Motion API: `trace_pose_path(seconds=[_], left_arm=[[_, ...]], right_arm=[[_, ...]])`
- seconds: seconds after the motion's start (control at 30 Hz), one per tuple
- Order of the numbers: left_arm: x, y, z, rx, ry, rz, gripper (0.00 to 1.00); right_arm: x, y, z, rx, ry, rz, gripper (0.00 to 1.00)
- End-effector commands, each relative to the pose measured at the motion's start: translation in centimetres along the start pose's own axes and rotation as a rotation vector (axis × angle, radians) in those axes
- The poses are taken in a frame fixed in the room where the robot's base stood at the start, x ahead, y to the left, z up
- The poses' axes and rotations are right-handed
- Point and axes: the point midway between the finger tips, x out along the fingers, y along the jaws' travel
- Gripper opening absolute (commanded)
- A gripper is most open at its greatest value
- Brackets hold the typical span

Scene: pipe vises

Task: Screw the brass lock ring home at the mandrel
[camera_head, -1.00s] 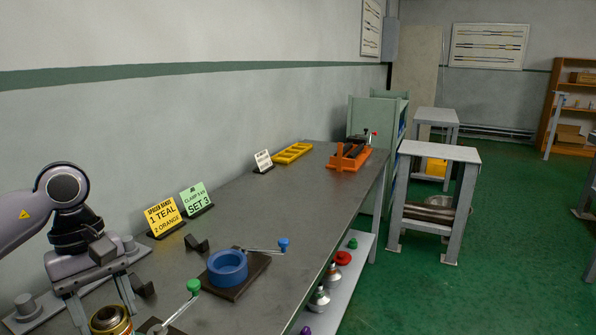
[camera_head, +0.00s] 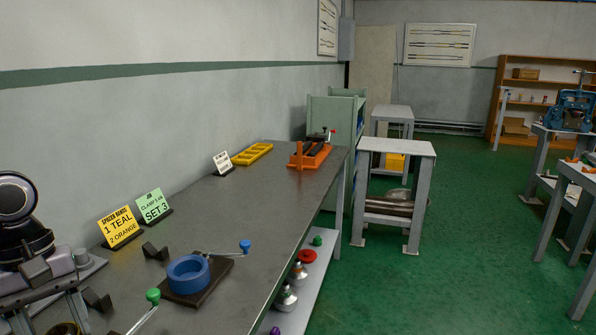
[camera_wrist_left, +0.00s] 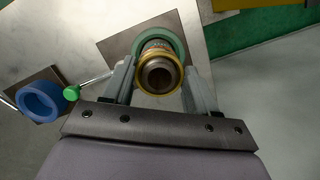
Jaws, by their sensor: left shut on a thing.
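My left gripper (camera_wrist_left: 160,82) has its two grey fingers on opposite sides of the brass lock ring (camera_wrist_left: 178,90), shut on it. The ring sits around the dark hollow mandrel (camera_wrist_left: 151,68), seen end-on in the left wrist view. A green vise body (camera_wrist_left: 138,43) lies behind the ring on a dark plate. Its handle with a green knob (camera_wrist_left: 71,92) points left; the knob also shows in the head view (camera_head: 153,295). In the head view my left gripper (camera_head: 45,322) is at the lower left, cut by the frame edge. Thread depth cannot be seen.
A blue vise (camera_head: 188,275) with a blue-knobbed handle stands beside the green one. Dark blocks (camera_head: 155,251) and two sign cards (camera_head: 120,227) are on the bench (camera_head: 235,215). An orange fixture (camera_head: 310,156) and yellow tray (camera_head: 252,154) are farther back. Green floor lies right.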

Motion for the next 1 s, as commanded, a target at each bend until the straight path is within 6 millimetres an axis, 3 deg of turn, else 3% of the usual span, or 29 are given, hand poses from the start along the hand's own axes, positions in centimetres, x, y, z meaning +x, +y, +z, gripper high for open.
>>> trace_pose_path(seconds=[1.0], left_arm=[[0.0, 0.1, 0.0, 0.688, 0.001, -0.138, 0.00]], right_arm=[[-1.5, 0.0, -2.0, 0.000, 0.001, 0.000, 0.43]])
